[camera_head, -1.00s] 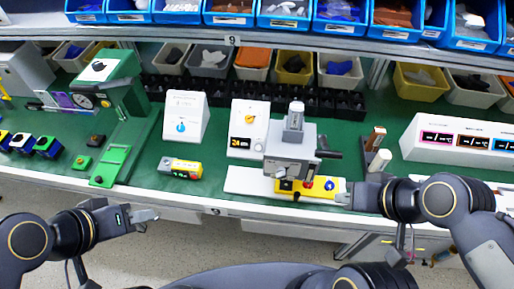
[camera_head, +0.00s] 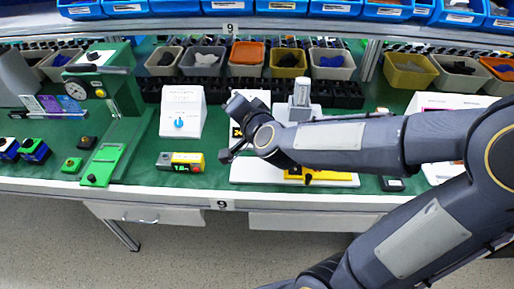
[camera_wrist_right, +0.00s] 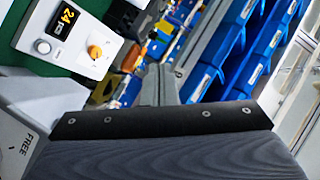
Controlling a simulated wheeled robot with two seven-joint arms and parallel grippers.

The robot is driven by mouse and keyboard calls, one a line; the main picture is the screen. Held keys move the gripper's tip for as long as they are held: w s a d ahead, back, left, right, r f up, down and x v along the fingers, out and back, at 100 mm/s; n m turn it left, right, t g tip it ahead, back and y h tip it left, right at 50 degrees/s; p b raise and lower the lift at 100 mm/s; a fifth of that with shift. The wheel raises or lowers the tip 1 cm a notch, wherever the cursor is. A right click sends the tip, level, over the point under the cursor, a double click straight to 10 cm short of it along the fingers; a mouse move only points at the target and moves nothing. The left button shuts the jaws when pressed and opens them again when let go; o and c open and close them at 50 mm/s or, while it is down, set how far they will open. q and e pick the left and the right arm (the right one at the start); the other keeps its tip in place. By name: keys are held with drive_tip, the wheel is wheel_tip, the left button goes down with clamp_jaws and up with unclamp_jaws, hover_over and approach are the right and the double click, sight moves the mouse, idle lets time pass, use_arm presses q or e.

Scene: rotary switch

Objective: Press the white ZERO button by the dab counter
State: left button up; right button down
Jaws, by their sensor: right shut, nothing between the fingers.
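A white box (camera_wrist_right: 75,62) with a yellow-on-black display reading 24 pcs shows in the right wrist view. A round whitish button (camera_wrist_right: 43,46) sits beside the display, and an orange knob (camera_wrist_right: 95,51) is further right. No ZERO lettering is legible. In the head view my right arm covers most of this box (camera_head: 254,97) and hides the button. My right gripper (camera_head: 228,155) is shut and empty, just in front of the box's lower left; I cannot tell whether it touches anything. My left gripper is out of the head view.
A white box with a blue knob (camera_head: 183,112) stands to the left, with a small yellow-and-grey device (camera_head: 181,162) below it. A green press (camera_head: 118,85) is further left. A grey machine on a white base (camera_head: 250,172) is partly behind my arm.

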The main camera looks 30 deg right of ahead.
drive_tip(key=d+f+m+g+h+b, duration=0.2)
drive_tip(key=d+f+m+h+b, duration=0.1)
drive_tip(key=f+m+h, duration=0.2)
drive_tip(key=d+f+m+g+h+b, duration=0.2)
drive_tip(key=d+f+m+h+b, duration=0.2)
drive_tip(key=f, duration=0.4)
drive_tip(key=w+m+h, duration=0.1)
drive_tip(key=h, duration=0.1)
drive_tip(key=shift+f+h, duration=0.35)
drive_tip(key=shift+h, duration=0.05)
drive_tip(key=w+f+b, duration=0.1)
drive_tip(key=f, duration=0.1)
drive_tip(key=w+d+f+b, duration=0.1)
drive_tip(key=f+b, duration=0.1)
drive_tip(key=w+d+f+b, duration=0.1)
drive_tip(key=w+f, duration=0.1)
drive_tip(key=shift+d+f, duration=0.1)
drive_tip(key=shift+d, duration=0.15)
drive_tip(key=shift+w+d+f+b, duration=0.2)
drive_tip(key=shift+w+f+b, duration=0.1)
drive_tip(key=shift+w+b, duration=0.15)
idle(0.8)
